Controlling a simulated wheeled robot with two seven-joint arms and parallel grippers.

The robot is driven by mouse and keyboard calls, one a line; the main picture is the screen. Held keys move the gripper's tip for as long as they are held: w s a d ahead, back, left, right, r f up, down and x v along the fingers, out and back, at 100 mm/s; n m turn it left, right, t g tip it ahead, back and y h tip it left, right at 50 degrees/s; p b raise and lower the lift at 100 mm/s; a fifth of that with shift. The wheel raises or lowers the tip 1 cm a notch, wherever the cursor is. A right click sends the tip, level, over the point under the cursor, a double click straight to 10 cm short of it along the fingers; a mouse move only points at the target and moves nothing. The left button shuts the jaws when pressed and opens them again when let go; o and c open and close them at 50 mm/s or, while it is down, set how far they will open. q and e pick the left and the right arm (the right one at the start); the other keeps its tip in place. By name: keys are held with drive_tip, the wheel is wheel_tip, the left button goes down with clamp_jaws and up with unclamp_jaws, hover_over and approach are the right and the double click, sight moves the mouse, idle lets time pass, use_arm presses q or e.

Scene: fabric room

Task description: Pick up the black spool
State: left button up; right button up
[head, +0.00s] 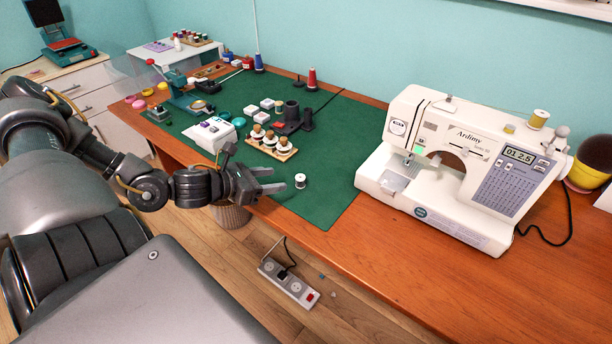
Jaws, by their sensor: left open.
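A small spool (300,181) stands upright on the green cutting mat (325,205), near its front edge. My right gripper is out of view.
A wooden holder with several spools (271,148) stands behind the gripper. A white sewing machine (450,165) stands to the right on the wooden table (385,255). The mat right of the small spool is clear. A power strip (288,283) lies on the floor.

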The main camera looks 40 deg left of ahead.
sight(299, 177)
use_arm(q)
drive_tip(key=x, duration=0.1)
drive_tip(key=b+x, duration=0.1)
drive_tip(key=x, duration=0.1)
drive_tip(key=shift+w+a+f, duration=0.15)
drive_tip(key=shift+w+f, duration=0.1)
drive_tip(key=shift+f, duration=0.05)
drive_tip(key=shift+w+d+f+b, duration=0.2)
drive_tip(key=shift+w+d+b, duration=0.1)
drive_tip(key=shift+w, duration=0.2)
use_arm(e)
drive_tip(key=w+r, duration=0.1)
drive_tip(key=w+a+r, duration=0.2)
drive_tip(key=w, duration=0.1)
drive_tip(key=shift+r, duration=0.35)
use_arm(q)
drive_tip(key=shift+w, duration=0.15)
